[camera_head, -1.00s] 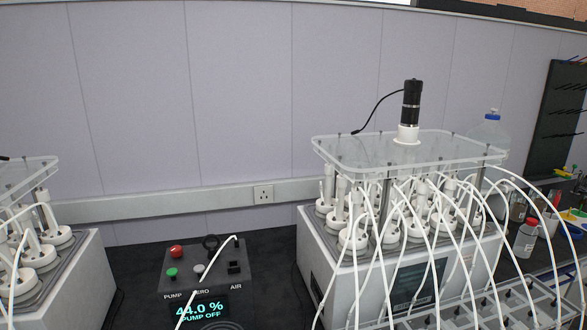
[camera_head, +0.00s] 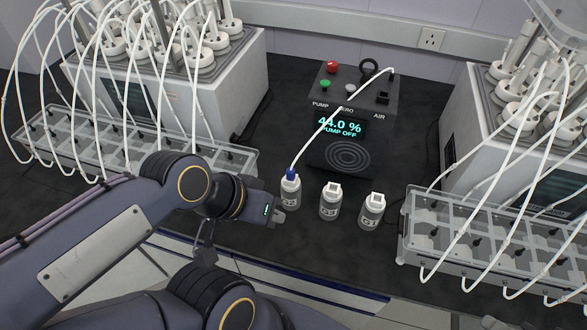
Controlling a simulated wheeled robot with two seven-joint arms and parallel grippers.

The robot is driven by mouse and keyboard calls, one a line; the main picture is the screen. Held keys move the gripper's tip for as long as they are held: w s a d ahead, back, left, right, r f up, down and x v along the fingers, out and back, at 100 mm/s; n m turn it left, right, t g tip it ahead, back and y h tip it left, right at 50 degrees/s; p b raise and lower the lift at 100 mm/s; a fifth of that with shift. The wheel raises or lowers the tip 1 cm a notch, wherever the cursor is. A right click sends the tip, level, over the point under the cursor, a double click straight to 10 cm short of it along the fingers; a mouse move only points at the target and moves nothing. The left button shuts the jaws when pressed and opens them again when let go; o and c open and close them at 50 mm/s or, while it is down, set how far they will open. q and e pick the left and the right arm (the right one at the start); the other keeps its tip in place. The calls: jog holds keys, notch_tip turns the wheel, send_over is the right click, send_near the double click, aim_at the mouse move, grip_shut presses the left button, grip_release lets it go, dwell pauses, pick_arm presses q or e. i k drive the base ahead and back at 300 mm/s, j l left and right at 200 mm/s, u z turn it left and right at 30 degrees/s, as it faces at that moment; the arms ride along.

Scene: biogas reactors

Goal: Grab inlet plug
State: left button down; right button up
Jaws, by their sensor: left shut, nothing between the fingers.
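The blue inlet plug (camera_head: 291,174) sits in the neck of the leftmost of three small white-labelled bottles (camera_head: 290,194). A white tube runs from the plug up to the pump box. My left gripper (camera_head: 281,209) is just left of this bottle, low beside its body and below the plug. Its fingers are shut and empty. I cannot tell whether it touches the bottle.
Two more bottles, a middle one (camera_head: 330,202) and a right one (camera_head: 371,211), have white square tops. The pump box (camera_head: 353,104) reads 44.0 %, PUMP OFF. Clear racks with white tubes, a left one (camera_head: 240,160) and a right one (camera_head: 412,225), flank the bottles.

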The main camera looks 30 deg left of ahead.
aim_at(290, 171)
jog(key=k+u, duration=0.35)
jog(key=k+j+u, duration=0.15)
jog(key=k+u, duration=0.25)
jog(key=i+l+u, duration=0.1)
jog(key=u, duration=0.35)
jog(key=l+u, duration=0.4)
jog(key=i+l+u, duration=0.1)
jog(key=u, duration=0.35)
jog(key=l+u, duration=0.25)
jog(key=u, duration=0.2)
jog(key=l+u, duration=0.2)
jog(key=u, duration=0.2)
jog(key=k+l, duration=0.15)
jog(key=l+u, duration=0.05)
jog(key=l, duration=0.05)
